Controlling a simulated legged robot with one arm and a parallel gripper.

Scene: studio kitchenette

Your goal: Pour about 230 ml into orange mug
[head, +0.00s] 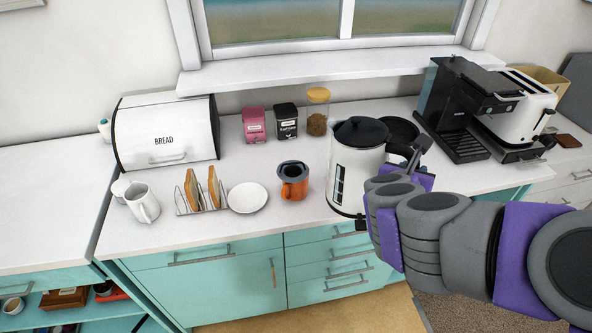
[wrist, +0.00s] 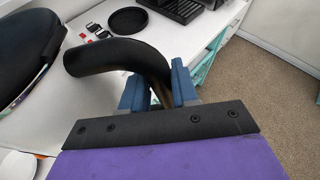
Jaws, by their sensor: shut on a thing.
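The orange mug (head: 294,189) stands on the white counter, with a dark grey inside and rim. The kettle (head: 355,168) is white with a black lid and a dark level window, and looks upright just right of the mug. In the wrist view, the kettle's black handle (wrist: 115,55) runs between the blue fingers of my gripper (wrist: 160,90), which is shut on it. In the head view my gripper (head: 408,165) is at the kettle's right side. The head view does not make clear whether the kettle's base touches the counter. The liquid inside the kettle cannot be seen.
A white plate (head: 248,197) and a toast rack (head: 202,195) are left of the mug. Canisters (head: 287,121) stand behind. A round black base (head: 401,132) lies behind the kettle. A coffee machine (head: 462,110) and toaster (head: 518,105) stand right. A white jug (head: 142,203) is far left.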

